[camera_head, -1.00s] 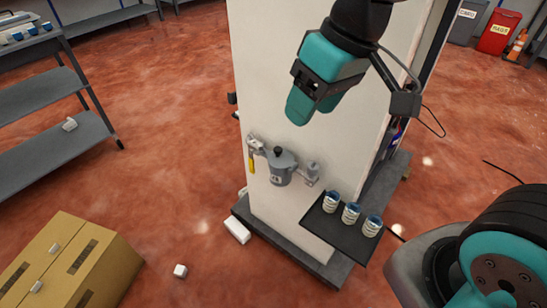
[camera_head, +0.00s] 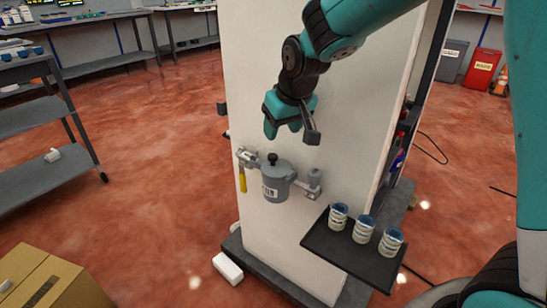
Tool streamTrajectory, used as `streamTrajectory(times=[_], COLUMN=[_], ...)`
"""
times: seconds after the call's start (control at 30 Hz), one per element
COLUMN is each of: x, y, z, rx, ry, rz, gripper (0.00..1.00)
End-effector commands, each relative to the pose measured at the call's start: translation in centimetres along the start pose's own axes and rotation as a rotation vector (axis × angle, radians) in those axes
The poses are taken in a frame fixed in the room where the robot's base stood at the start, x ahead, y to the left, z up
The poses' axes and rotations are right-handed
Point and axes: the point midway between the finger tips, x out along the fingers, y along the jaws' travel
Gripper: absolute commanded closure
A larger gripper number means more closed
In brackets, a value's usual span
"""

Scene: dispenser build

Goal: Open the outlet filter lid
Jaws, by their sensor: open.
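The outlet filter is a grey cylindrical housing (camera_head: 276,187) on the front of the white column. Its lid (camera_head: 274,167) lies on top, looks closed and carries a black knob (camera_head: 272,157). A small grey fitting is at its right, and a bracket with a yellow handle (camera_head: 242,181) is at its left. My gripper (camera_head: 284,127) is open, in teal and dark grey, just above the lid and pointing down. A gap shows between its fingers and the knob. Nothing is seen in the jaws, though their inner faces are partly hidden.
A black tray (camera_head: 344,257) with three cups (camera_head: 364,229) juts out at the column's lower right. The white column (camera_head: 249,80) stands on a dark base. A white block (camera_head: 228,268) lies on the floor. A cardboard box (camera_head: 52,280) and shelves are at the left.

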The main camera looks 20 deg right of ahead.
Motion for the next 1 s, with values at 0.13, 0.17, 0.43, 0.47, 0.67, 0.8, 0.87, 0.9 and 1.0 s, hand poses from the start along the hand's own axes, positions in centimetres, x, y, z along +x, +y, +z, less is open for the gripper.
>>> streamTrajectory(times=[0.13,0.17,0.43,0.47,0.67,0.8,0.87,0.9,1.0], x=[3.8,4.5,8.9,9.1,9.9,9.9,9.9,9.9,9.9], y=[0.0,0.0,-0.1,-0.1,-0.1,-0.1,-0.1,-0.1,-0.1], z=[0.2,0.2,0.1,0.1,0.0,0.0,0.0,0.0,0.0], rx=[0.0,-0.001,-0.001,-0.001,-0.001,-0.001,-0.001,-0.001,-0.001], ry=[-0.003,-0.004,-0.001,-0.001,0.002,0.001,0.001,0.001,0.001], rz=[0.0,-0.001,-0.001,-0.001,-0.001,-0.001,-0.001,-0.001,-0.001], gripper=[0.46,0.46,0.46,0.46,0.46,0.46,0.46,0.48,0.71])
